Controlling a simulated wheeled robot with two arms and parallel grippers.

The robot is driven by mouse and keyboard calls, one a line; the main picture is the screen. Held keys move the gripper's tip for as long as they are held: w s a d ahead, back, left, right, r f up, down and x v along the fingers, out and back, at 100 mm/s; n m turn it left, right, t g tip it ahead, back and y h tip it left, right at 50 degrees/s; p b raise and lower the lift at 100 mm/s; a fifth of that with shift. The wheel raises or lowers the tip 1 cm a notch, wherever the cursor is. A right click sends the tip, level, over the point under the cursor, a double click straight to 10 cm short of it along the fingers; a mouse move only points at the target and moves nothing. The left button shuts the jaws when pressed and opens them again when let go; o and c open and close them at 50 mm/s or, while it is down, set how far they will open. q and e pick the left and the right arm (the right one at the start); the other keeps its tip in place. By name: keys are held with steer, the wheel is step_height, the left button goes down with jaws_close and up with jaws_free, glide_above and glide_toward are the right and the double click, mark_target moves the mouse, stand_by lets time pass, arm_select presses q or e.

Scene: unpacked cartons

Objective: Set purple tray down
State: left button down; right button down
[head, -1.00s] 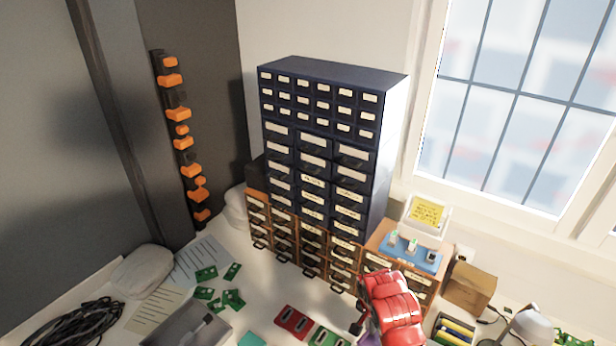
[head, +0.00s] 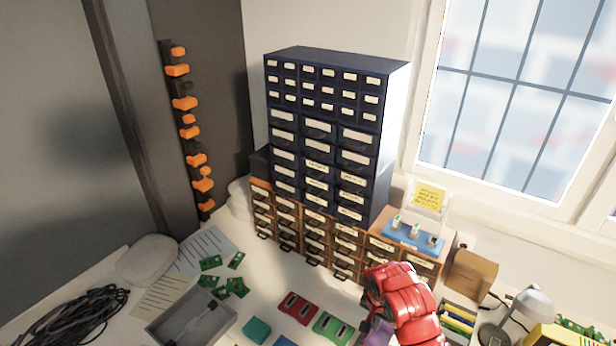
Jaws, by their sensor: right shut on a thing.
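My right gripper (head: 366,318) comes in at the bottom, with its red arm covering much of it. It is shut on the purple tray (head: 378,333), of which only a small part shows beside the red housing. The rest of the tray is hidden by the arm or cut off by the lower edge. I cannot tell whether the tray touches the desk. A red tray (head: 297,308) and a green tray (head: 333,328) lie on the desk to its left. My left gripper is not in view.
A dark drawer cabinet (head: 320,130) stands behind, with wooden drawers (head: 310,235) at its foot. A grey open box (head: 190,320), green circuit boards (head: 228,287) and black cables (head: 75,318) lie left.

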mark_target(375, 334)
steer(key=f+n+b, duration=0.1)
steer(key=b, duration=0.1)
steer(key=s+f+n+b, duration=0.1)
steer(key=b, duration=0.1)
steer(key=f+n+b, duration=0.1)
steer(key=n+b, duration=0.1)
steer(key=b, duration=0.1)
steer(key=shift+s+d, duration=0.15)
steer(key=shift+s, duration=0.1)
steer(key=s+n+b, duration=0.2)
steer(key=s+f+b, duration=0.1)
steer(key=shift+s+a+f+n+y+b, duration=0.1)
steer(key=shift+s+a+n+y+b, duration=0.2)
steer(key=shift+s+a+n+b, duration=0.1)
steer(key=shift+s+n, duration=0.3)
steer(key=shift+s, duration=0.1)
steer(key=shift+a, duration=0.1)
